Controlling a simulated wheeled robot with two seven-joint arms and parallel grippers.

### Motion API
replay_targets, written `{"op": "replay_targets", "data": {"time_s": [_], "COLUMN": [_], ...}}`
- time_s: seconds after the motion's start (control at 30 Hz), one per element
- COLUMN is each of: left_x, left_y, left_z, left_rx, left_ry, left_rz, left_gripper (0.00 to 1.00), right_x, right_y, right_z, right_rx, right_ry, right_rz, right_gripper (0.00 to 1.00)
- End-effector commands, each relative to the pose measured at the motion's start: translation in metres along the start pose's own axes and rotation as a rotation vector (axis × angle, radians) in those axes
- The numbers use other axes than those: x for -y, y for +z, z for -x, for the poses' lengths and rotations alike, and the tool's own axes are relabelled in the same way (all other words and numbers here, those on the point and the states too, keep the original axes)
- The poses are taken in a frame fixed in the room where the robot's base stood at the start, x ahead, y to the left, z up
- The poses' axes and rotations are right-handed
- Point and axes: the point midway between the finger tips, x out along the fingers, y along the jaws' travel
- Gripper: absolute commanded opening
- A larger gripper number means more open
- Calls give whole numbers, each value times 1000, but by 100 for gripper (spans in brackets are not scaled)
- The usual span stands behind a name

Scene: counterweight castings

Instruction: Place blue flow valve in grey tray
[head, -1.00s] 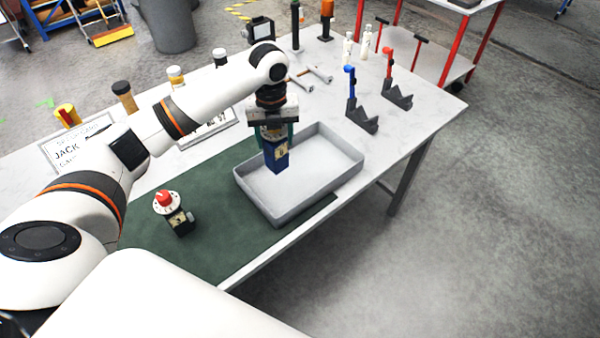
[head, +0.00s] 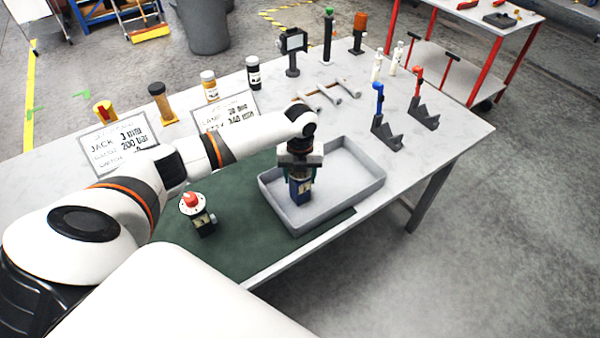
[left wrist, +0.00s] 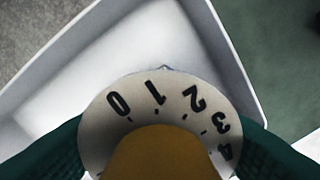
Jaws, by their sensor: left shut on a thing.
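The blue flow valve (head: 299,188) is held upright in my left gripper (head: 300,172), over the left part of the grey tray (head: 345,205). I cannot tell whether its base touches the tray floor. In the left wrist view, the valve's numbered dial (left wrist: 160,105) with a yellow knob fills the space between the green fingers, and the tray's wall and floor (left wrist: 110,60) lie beyond it. My left gripper is shut on the valve. My right gripper is not in view.
Blue and red-handled clamps (head: 385,130) stand to the right behind the tray. Signs (head: 120,145) and several bottles stand at the back left.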

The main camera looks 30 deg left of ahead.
Motion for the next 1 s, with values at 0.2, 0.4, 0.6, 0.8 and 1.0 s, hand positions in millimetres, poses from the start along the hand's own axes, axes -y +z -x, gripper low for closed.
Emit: {"op": "replay_targets", "data": {"time_s": [0.2, 0.4, 0.6, 0.8, 1.0], "left_x": [0, 0, 0, 0, 0], "left_y": [-1, 0, 0, -2, -2], "left_z": [-2, -2, -2, 15, 57], "left_rx": [-2, 0, 0, -4, -6], "left_ry": [2, 0, 0, 2, 4], "left_rz": [1, 1, 1, 1, 0], "left_gripper": [16, 79, 79, 79, 79], "right_x": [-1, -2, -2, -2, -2], "right_y": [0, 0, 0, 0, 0], "right_z": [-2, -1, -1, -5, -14], "right_rx": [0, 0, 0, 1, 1], "right_ry": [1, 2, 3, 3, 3], "right_rz": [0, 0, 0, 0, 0], "right_gripper": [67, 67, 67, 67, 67]}}
